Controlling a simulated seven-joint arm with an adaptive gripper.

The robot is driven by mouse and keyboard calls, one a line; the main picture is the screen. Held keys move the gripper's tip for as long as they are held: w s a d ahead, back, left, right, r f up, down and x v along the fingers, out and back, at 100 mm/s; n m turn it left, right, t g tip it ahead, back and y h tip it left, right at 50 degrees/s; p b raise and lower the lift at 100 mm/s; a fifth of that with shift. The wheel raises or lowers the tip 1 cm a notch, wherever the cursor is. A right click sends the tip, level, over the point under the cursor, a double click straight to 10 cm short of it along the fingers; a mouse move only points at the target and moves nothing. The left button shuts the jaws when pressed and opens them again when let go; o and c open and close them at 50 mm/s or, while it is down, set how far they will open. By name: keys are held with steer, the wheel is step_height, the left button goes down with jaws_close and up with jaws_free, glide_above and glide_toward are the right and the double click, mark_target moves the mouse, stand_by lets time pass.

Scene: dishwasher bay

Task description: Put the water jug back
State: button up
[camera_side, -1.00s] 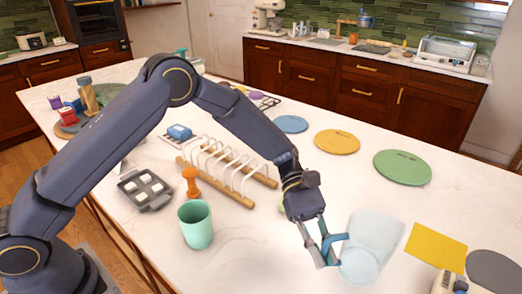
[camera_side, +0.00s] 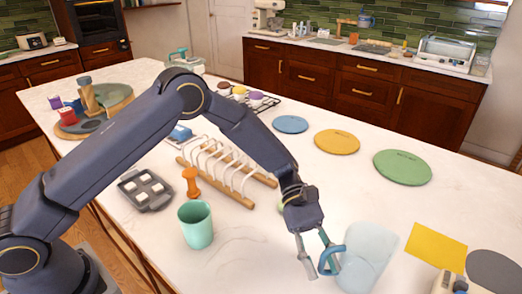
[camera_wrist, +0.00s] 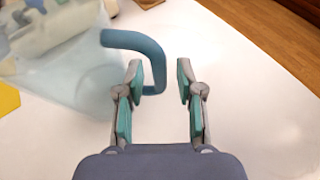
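The water jug (camera_side: 370,256) is a clear, pale blue pitcher with a solid blue handle (camera_side: 332,262), on the white counter at the lower right of the side view. In the wrist view, the jug's clear body (camera_wrist: 75,75) is at the upper left, and its curved handle (camera_wrist: 140,42) reaches toward my fingers. My gripper (camera_side: 313,262) is open, pointing down on the handle side of the jug. In the wrist view, my gripper (camera_wrist: 160,75) has its fingers spread, with the handle's lower end between them, nearer the left finger. No firm grip shows.
A teal cup (camera_side: 195,226) and a wooden rack with white hoops (camera_side: 225,168) stand left of my gripper. Blue (camera_side: 290,124), yellow (camera_side: 337,141) and green (camera_side: 402,167) discs lie behind. A yellow square (camera_side: 437,246) and a grey disc (camera_side: 494,270) are to the right.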

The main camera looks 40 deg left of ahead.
steer(key=shift+r, duration=0.2)
steer(key=v, duration=1.2)
steer(key=s+a+r+m+t+y, duration=0.3)
steer(key=s+a+r, duration=0.15)
steer(key=r, duration=0.25)
steer(key=s+a+r+m+t+y, duration=0.3)
steer(key=s+a+m+t+y, duration=0.1)
steer(key=s+a, duration=0.4)
steer(key=s+a+r+m+t+y, duration=0.4)
steer(key=s+a+t, duration=0.2)
steer(key=s+a, duration=0.3)
steer(key=shift+a, duration=0.4)
